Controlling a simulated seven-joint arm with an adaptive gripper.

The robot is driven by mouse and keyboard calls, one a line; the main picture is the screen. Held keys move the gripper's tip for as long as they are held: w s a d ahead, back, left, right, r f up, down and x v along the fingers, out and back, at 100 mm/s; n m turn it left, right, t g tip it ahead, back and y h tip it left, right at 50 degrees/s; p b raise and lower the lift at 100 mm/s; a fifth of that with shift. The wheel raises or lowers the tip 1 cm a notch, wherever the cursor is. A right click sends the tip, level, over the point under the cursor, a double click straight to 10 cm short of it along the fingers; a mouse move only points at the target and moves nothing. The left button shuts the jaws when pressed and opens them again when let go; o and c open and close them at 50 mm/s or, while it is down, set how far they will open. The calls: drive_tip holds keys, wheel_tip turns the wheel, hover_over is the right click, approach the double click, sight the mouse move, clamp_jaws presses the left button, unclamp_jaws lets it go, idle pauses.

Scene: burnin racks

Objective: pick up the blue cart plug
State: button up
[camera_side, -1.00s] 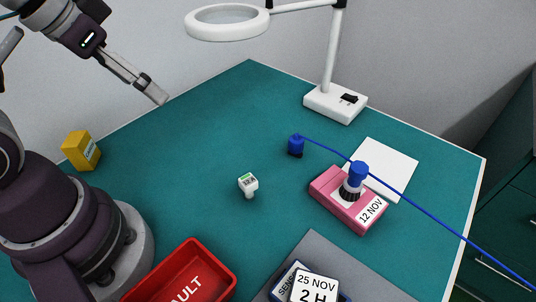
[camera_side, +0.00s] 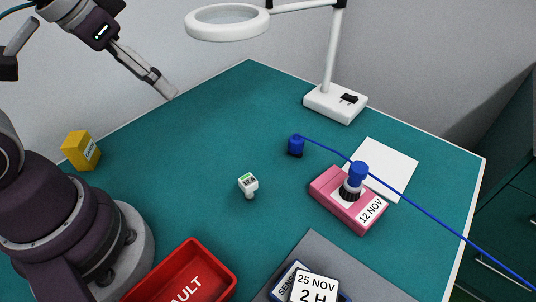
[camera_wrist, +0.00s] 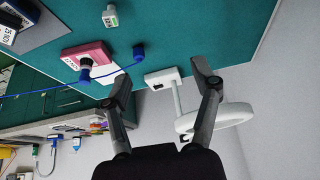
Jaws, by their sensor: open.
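A blue plug (camera_side: 296,145) stands on the teal mat with a blue cable leading from its top. It also shows in the wrist view (camera_wrist: 138,52). A second blue piece (camera_side: 358,173) sits on a dark round fitting on the pink box (camera_side: 331,189), which is labelled 12 NOV. The frames do not settle which blue piece is the cart plug. My gripper (camera_side: 170,92) is raised at the upper left, well away from both. In the wrist view my gripper (camera_wrist: 164,85) has its fingers apart with nothing held between them.
The blue cable (camera_side: 432,222) runs past the pink box to the lower right. A magnifier lamp (camera_side: 334,104) stands behind. A white-green plug (camera_side: 248,185), red bin (camera_side: 222,257), yellow box (camera_side: 77,151) and white sheet (camera_side: 397,160) are around. The mat's left middle is clear.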

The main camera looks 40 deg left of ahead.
drive_tip(key=w+d+m, duration=0.2)
drive_tip(key=w, duration=0.4)
drive_tip(key=m+g+h, duration=0.2)
drive_tip(key=m, duration=0.2)
approach(297, 138)
drive_tip(key=f, duration=0.1)
drive_tip(key=x, duration=1)
drive_tip(key=shift+w+a, duration=0.2)
drive_tip(key=shift+w, duration=0.05)
drive_tip(key=shift+c, duration=0.2)
clamp_jaws()
drive_tip(key=shift+r, duration=0.1)
drive_tip(key=shift+r, duration=0.1)
